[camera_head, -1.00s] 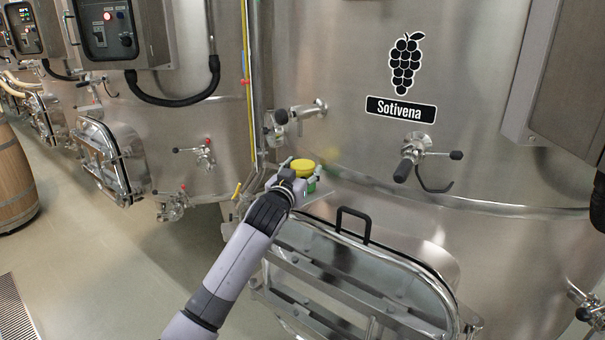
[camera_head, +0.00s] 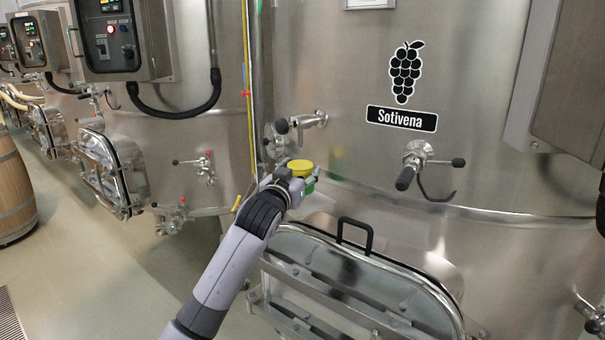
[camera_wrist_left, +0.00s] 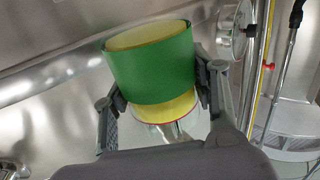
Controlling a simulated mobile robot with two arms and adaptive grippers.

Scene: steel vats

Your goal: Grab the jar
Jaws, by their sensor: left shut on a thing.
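The jar (camera_head: 302,169) has a yellow lid and a green side in the head view. In the left wrist view the jar (camera_wrist_left: 152,62) shows a wide green band with yellow at both ends. My left gripper (camera_head: 297,183) is shut on the jar, one finger on each side of it. The fingers of the left gripper (camera_wrist_left: 162,95) also show in the wrist view, touching the green band. The jar is in front of the big steel vat (camera_head: 350,130). Whether it touches anything beneath is hidden. My right gripper is not in view.
A steel hatch with a black handle (camera_head: 354,231) is just below and right of the jar. A valve (camera_head: 306,121) juts out above it, and another valve (camera_head: 419,160) to the right. A wooden barrel (camera_head: 12,190) stands far left. The floor (camera_head: 110,270) at left is clear.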

